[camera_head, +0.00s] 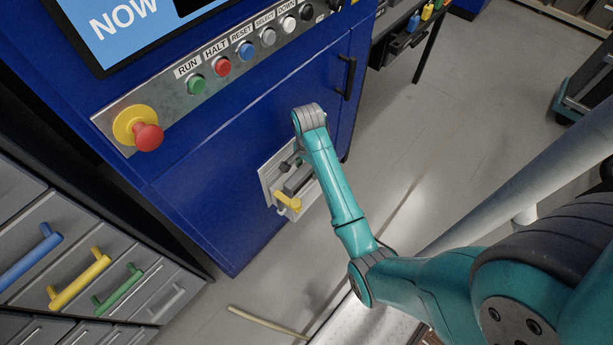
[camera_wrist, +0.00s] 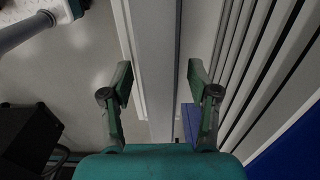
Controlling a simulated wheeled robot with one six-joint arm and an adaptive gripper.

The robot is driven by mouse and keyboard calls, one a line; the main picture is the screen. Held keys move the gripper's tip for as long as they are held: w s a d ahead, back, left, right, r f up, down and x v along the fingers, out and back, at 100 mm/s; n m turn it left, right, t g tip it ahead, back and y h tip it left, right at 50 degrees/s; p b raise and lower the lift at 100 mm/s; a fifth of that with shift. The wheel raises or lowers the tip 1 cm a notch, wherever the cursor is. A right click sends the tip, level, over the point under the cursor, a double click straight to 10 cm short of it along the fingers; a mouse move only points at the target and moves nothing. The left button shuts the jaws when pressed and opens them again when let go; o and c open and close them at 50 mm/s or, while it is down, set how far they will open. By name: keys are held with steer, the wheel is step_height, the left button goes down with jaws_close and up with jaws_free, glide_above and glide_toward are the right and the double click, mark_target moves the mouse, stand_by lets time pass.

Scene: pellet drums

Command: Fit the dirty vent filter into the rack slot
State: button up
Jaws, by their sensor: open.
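A light grey rack frame (camera_head: 267,187) is mounted low on the front of the blue cabinet, with dark slots and a yellow handle (camera_head: 288,201) at its lower end. My arm reaches down to it, and the gripper end is mostly hidden behind the arm in the head view. In the wrist view my gripper (camera_wrist: 160,82) is open, its two fingers apart. A long grey slab (camera_wrist: 153,45) runs between and beyond the fingers; I cannot tell whether it is the filter or part of the frame. Contact with the fingers is not clear. I cannot clearly pick out the dirty filter.
The blue cabinet (camera_head: 190,190) carries a button panel with a red emergency knob (camera_head: 148,137) and a black door handle (camera_head: 347,78). Grey drawers (camera_head: 60,255) with coloured handles stand at left. A thin pale rod (camera_head: 265,322) lies on the floor. Open floor lies right of the cabinet.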

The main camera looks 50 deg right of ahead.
jaws_close()
stand_by(0.4)
